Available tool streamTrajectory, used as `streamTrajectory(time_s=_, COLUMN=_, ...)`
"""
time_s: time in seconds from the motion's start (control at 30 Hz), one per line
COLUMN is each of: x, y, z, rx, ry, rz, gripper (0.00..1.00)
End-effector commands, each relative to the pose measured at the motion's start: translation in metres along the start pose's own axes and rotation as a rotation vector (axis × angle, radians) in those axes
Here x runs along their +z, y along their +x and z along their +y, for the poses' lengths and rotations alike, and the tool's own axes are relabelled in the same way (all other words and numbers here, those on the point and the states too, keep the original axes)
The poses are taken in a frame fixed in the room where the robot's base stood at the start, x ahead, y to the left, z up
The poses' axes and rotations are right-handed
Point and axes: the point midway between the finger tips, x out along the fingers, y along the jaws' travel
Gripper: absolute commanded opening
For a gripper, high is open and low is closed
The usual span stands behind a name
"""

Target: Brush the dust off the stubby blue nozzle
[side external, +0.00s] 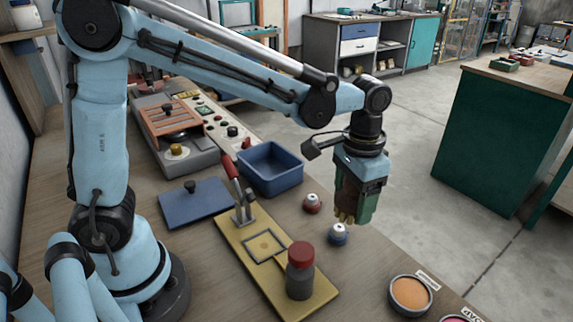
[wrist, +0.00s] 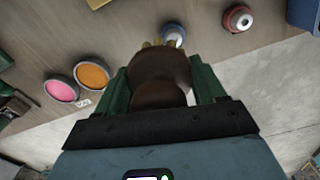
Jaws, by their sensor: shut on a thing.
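The stubby blue nozzle (side external: 338,235) stands on the wooden bench near its front edge, with a pale top. It also shows in the wrist view (wrist: 173,33), partly hidden behind the brush. My gripper (side external: 360,205) points down, its green fingers shut on a brush. The brush has a brown rounded handle (wrist: 160,75) and yellowish bristles (side external: 345,216). The bristles are just above or beside the blue nozzle; I cannot tell if they touch it. Dust on the nozzle is too small to make out. A red nozzle (side external: 312,204) stands behind the blue one.
A yellow board (side external: 225,222) carries a toggle clamp (side external: 240,195) and a red-lidded jar (side external: 300,272). A blue bin (side external: 270,168) and a flat blue lid (side external: 195,205) lie behind. Bowls of orange (side external: 410,294) and pink (wrist: 62,90) powder sit along the bench edge.

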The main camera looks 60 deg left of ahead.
Motion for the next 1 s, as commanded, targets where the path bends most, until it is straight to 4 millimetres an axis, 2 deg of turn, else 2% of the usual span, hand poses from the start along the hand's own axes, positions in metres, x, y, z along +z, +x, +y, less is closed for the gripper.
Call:
streamTrajectory(time_s=0.27, x=0.000, y=-0.001, z=0.000, rx=0.000, ry=0.000, rz=0.000, gripper=0.41)
streamTrajectory(time_s=0.67, x=0.000, y=-0.029, z=0.000, rx=0.000, ry=0.000, rz=0.000, gripper=0.41)
streamTrajectory(time_s=1.0, x=0.000, y=-0.030, z=0.000, rx=0.000, ry=0.000, rz=0.000, gripper=0.41)
